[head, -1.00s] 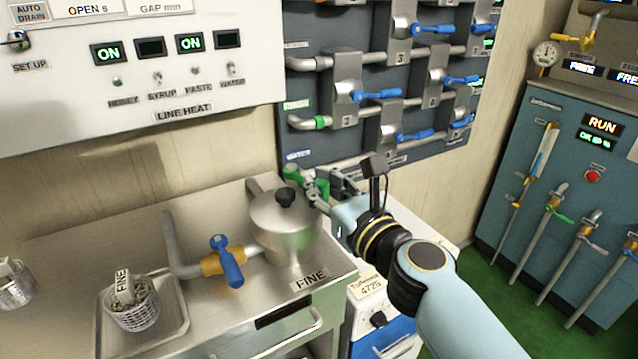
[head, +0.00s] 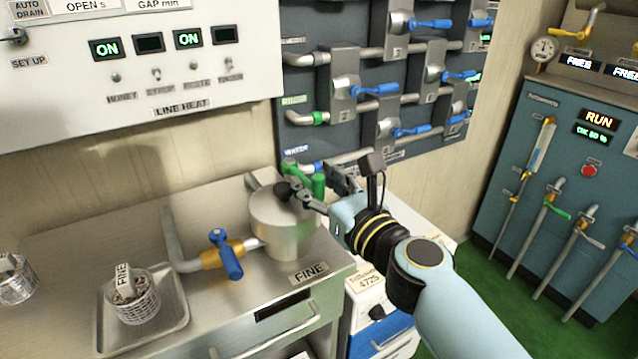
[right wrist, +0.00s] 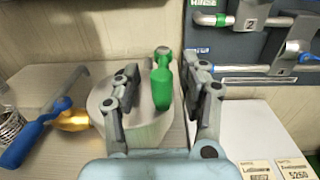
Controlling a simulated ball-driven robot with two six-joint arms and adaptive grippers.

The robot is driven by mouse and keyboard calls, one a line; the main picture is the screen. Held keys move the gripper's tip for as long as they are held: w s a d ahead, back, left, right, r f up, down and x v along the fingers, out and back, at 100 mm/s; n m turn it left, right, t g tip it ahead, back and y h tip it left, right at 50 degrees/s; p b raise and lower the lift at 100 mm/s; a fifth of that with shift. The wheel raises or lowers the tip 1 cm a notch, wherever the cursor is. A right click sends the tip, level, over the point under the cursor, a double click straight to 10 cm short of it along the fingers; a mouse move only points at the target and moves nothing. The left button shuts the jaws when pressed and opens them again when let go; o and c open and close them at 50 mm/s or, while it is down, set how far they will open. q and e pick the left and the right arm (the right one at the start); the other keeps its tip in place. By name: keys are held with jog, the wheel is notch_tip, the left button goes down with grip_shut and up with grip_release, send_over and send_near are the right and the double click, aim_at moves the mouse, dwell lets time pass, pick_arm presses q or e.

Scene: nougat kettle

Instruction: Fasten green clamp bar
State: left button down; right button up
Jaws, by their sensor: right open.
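The green clamp bar (head: 318,185) stands at the back right of the silver pot (head: 280,225), near the wall. In the right wrist view the green bar (right wrist: 161,85) is between the two fingers, with a visible gap on each side. My right gripper (head: 316,186) is open around it; it also shows in the right wrist view (right wrist: 160,78). One finger reaches across the pot's lid, partly covering it and the lid's dark knob. My left gripper is not in view.
A blue-handled valve (head: 228,254) sits on the pipe left of the pot. A tray (head: 110,335) with a small basket (head: 134,302) stands further left. A valve panel (head: 300,135) with blue levers rises behind. The counter's left middle is clear.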

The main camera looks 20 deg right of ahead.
jog(key=s+d, duration=0.2)
jog(key=s, duration=0.9)
jog(key=shift+s+d, duration=0.2)
jog(key=shift+s, duration=0.2)
